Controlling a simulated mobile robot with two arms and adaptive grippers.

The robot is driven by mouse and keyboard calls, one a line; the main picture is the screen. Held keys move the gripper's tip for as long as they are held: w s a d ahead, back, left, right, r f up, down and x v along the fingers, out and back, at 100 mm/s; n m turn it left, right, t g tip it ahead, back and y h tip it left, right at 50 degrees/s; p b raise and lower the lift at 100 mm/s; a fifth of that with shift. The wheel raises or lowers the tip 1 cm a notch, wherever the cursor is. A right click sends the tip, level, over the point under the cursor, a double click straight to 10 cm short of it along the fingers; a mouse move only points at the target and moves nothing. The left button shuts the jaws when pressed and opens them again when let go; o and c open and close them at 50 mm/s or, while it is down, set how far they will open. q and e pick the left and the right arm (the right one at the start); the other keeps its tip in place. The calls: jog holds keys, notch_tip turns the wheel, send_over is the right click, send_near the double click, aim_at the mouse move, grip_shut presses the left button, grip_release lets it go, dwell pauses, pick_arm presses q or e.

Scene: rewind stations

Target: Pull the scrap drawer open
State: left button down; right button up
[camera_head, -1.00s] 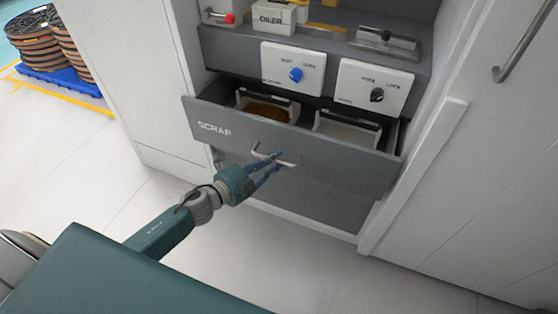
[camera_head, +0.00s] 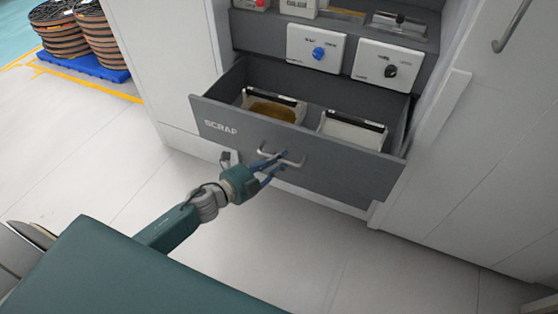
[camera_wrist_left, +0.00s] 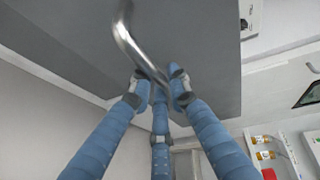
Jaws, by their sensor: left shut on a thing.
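The grey scrap drawer (camera_head: 325,168), marked SCRAP on its front, stands well out of its cabinet in the head view. Two white bins show inside it, the left one (camera_head: 272,106) with brown stuff in it and the right one (camera_head: 352,131) looking empty. The metal bar handle (camera_head: 292,160) is on the drawer front; it also shows in the left wrist view (camera_wrist_left: 128,40). My left gripper (camera_head: 272,162) is shut on the handle, its blue fingers closed around the bar in the left wrist view (camera_wrist_left: 160,88). My right gripper is not in view.
Above the drawer are a panel with a blue knob (camera_head: 318,54) and one with a black knob (camera_head: 391,71). A white cabinet with a metal handle (camera_head: 511,27) stands at right. Reels on a blue pallet (camera_head: 88,68) are at upper left. The floor before the drawer is clear.

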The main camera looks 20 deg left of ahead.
pick_arm(q)
jog(key=c, duration=1.6)
grip_release()
jog(key=shift+c, duration=0.2)
jog(key=shift+s+a, duration=0.1)
jog(key=shift+s, duration=0.05)
jog(key=v, duration=1.1)
jog(key=shift+s+r, duration=0.2)
jog(key=shift+s, duration=0.05)
jog(key=shift+a, duration=0.1)
